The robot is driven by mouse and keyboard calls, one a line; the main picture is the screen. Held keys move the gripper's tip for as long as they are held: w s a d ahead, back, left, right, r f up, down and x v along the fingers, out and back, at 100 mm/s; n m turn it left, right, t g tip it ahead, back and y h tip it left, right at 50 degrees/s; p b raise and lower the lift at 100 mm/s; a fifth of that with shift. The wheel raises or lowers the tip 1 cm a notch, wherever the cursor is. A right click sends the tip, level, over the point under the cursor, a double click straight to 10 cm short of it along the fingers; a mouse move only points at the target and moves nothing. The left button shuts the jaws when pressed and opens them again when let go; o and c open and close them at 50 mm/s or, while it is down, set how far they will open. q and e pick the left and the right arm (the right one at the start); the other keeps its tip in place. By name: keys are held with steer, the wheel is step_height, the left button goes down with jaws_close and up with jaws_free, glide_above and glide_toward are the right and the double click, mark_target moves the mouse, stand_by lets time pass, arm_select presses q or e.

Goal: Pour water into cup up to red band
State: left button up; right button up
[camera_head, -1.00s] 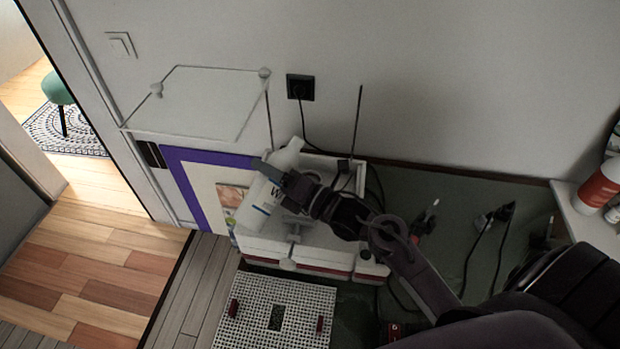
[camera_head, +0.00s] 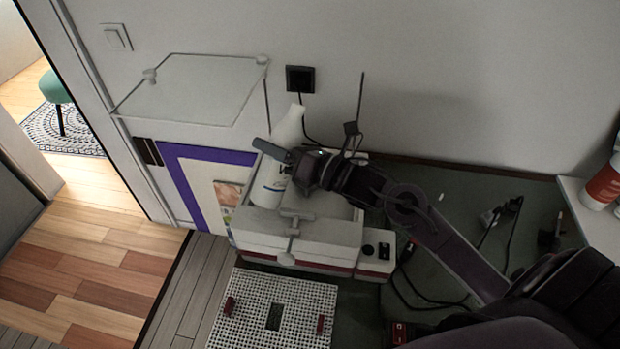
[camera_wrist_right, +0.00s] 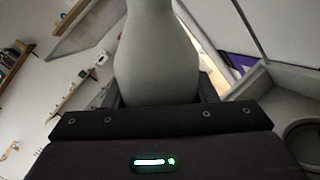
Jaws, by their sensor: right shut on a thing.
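A white bottle (camera_head: 290,127) with dark lettering is held at the white machine, leaning with its neck up and to the right in the head view. My right gripper (camera_head: 288,157) is shut on the bottle's upper body. In the right wrist view the bottle's pale, rounded shape (camera_wrist_right: 155,60) fills the space between the jaws. No cup or red band can be made out, and no water is visible. My left gripper is not in view.
The white machine (camera_head: 330,232) has dark knobs at its right end. A clear panel (camera_head: 195,88) stands behind it at left. A white perforated grid (camera_head: 255,325) lies in front. Cables (camera_head: 508,240) trail on the dark surface at right, and a red-and-white container (camera_head: 604,186) stands at far right.

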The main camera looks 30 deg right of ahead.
steer(key=n+b, duration=0.4)
steer(key=n+g+b, duration=0.1)
steer(key=b, duration=0.2)
steer(key=shift+r+n, duration=0.35)
steer(key=shift+n, duration=0.05)
steer(key=shift+r+n+b, duration=0.35)
steer(key=shift+n+b, duration=0.05)
steer(key=shift+r, duration=0.3)
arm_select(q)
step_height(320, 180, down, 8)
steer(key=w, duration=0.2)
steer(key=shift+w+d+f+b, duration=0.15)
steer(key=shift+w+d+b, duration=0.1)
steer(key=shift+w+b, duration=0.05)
arm_select(e)
steer(key=shift+d+r+n, duration=0.1)
steer(key=shift+r+n, duration=0.3)
steer(key=shift+n, duration=0.2)
